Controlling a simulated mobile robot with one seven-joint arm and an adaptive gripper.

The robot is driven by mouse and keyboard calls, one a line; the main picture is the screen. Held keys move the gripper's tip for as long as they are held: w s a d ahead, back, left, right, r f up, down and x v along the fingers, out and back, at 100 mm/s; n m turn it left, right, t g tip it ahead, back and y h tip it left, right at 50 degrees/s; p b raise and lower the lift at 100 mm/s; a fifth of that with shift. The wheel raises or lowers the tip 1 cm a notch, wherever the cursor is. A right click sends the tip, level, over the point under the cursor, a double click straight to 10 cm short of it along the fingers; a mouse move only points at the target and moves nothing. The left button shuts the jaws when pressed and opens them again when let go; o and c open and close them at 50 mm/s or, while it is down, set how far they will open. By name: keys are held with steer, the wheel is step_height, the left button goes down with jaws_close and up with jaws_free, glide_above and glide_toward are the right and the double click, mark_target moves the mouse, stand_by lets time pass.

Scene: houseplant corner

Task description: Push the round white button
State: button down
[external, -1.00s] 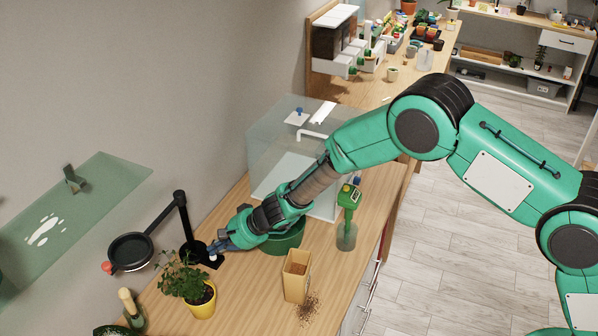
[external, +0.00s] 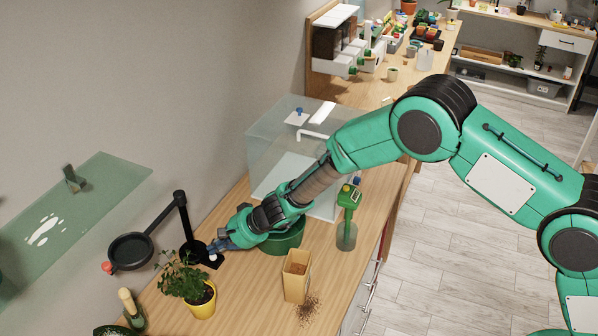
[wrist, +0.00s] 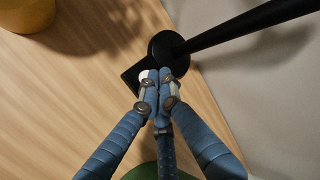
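The round white button (external: 211,258) sits on the black base (external: 217,264) of a lamp-like stand on the wooden counter. In the wrist view the white button (wrist: 144,75) shows partly beside my fingertips, which cover the rest of it. My gripper (external: 213,247) has its blue fingers closed together, with nothing seen between them. In the wrist view my gripper (wrist: 160,74) points down at the black base (wrist: 132,80), its tips right at the button. I cannot tell whether they touch it.
The stand's black arm (external: 184,215) rises behind my gripper and carries a round black head (external: 131,251). A yellow pot (external: 202,305) with a plant, a green bowl (external: 286,243) and a wooden box (external: 297,277) stand close by. A glass tank (external: 270,150) is behind.

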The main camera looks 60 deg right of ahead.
steer(key=shift+r, duration=0.35)
steer(key=shift+r+p, duration=0.75)
steer(key=shift+r, duration=2.25)
